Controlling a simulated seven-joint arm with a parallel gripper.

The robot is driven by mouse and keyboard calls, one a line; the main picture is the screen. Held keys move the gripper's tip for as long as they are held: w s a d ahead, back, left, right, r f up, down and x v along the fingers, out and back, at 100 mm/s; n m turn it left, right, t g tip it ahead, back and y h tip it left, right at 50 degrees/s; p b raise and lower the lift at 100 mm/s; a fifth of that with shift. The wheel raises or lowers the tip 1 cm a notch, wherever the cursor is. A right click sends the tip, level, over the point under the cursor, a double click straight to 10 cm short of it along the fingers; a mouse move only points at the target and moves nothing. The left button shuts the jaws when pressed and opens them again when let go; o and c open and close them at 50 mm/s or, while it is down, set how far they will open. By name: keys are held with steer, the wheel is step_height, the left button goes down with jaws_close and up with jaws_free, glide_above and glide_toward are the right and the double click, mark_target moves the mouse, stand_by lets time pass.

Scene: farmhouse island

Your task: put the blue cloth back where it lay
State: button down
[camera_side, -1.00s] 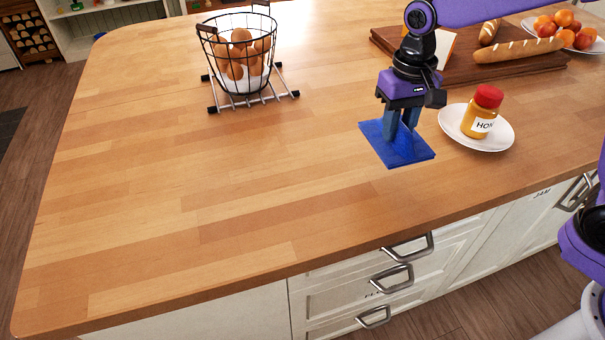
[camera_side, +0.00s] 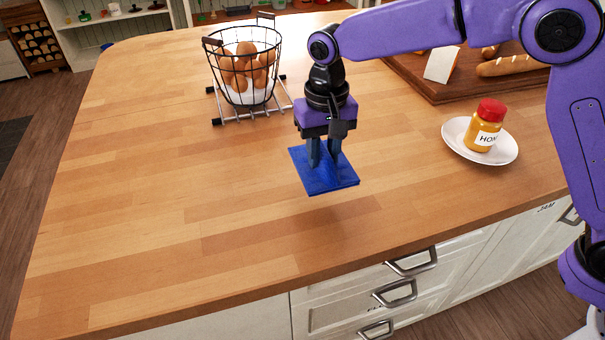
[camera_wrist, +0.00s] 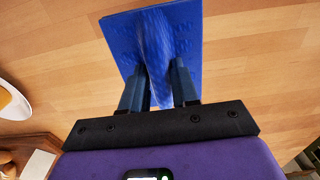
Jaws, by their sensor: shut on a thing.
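The blue cloth (camera_side: 328,181) is a flat folded square in the middle of the side view. My gripper (camera_side: 323,163) points down and is shut on it, with the fingertips at the cloth's upper face. In the wrist view the cloth (camera_wrist: 185,40) spreads beyond the fingers (camera_wrist: 158,85), with a raised fold pinched between them. The cloth looks held over the wooden top; the side view does not clearly show how high. The fingers hide part of its middle.
A honey jar (camera_side: 485,125) sits on a white plate (camera_side: 508,152) to the right. A bread board (camera_side: 435,88) lies behind. The counter's left and front (camera_side: 150,220) are bare.

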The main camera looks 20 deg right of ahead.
mark_target(303, 154)
steer(key=w+a+f, duration=0.1)
steer(key=f, duration=0.1)
steer(key=w+f, duration=0.1)
steer(key=w+a+f, duration=0.1)
steer(key=f, duration=0.1)
steer(key=shift+w+a+f, duration=0.3)
steer(key=shift+a, duration=0.05)
steer(key=shift+f, duration=1.55)
steer(key=c, duration=0.8)
jaws_free()
steer(key=shift+f, duration=0.15)
steer(key=shift+c, duration=0.2)
step_height(303, 154, up, 12)
steer(key=shift+f, duration=0.15)
steer(key=shift+r, duration=0.35)
